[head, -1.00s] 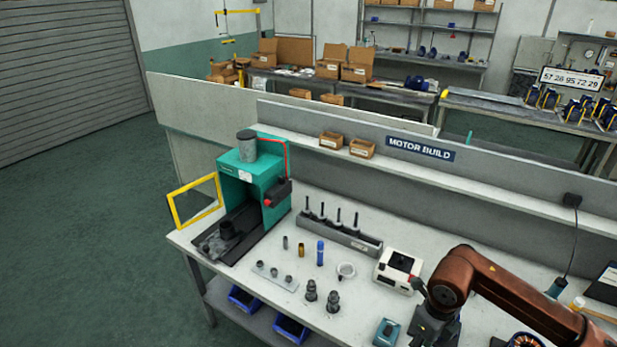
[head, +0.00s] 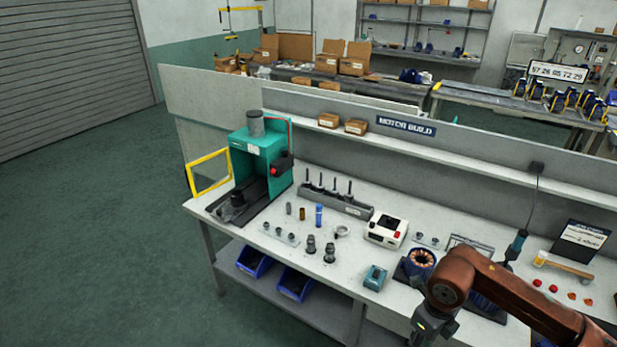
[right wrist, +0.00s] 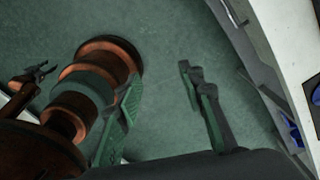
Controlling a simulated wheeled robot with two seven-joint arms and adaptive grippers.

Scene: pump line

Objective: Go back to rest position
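My right arm comes in from the right in the head view, in front of the bench (head: 335,285); its gripper is at the bottom edge and mostly cut off. In the right wrist view my right gripper (right wrist: 160,98) is open, with two green-padded fingers apart and only the green floor between them. It holds nothing. A small dark claw at the left of the right wrist view looks like my left gripper (right wrist: 35,77); whether it is open or shut is unclear. My left arm is not in the head view.
The bench carries a green press (head: 262,152), a rack of dark pins (head: 335,200), a white box device (head: 385,232), a copper-wound part (head: 421,258) and several small parts. Blue bins (head: 254,262) sit on the lower shelf. Open floor (head: 110,220) lies left of the bench.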

